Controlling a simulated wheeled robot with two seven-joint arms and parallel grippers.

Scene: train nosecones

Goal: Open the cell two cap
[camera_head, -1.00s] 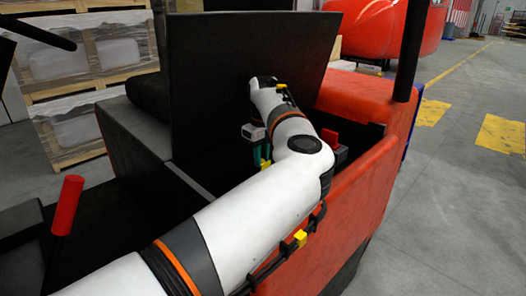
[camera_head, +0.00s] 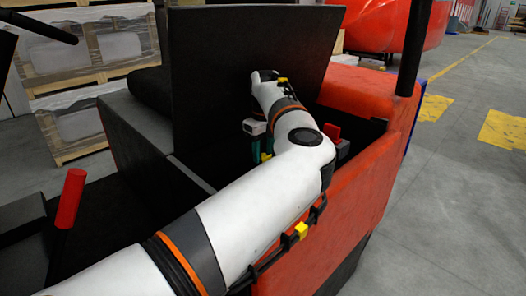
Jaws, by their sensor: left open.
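My left arm reaches from the lower left into the open battery compartment (camera_head: 350,185) of a red vehicle. My left gripper (camera_head: 262,150) is down inside the compartment, partly hidden by my own arm, and its green and yellow parts show. It is open. A black lid panel (camera_head: 235,75) stands raised behind the arm. The cell caps and the cell tops are hidden in the dark compartment behind my arm, so I cannot tell which cap the gripper is at. My right gripper is not in view.
The red side wall (camera_head: 365,190) of the vehicle borders the compartment on the right. A red connector (camera_head: 331,134) shows beside my forearm. A red-handled lever (camera_head: 69,199) stands at the left. Wrapped pallets (camera_head: 85,80) are behind. Grey floor at the right is clear.

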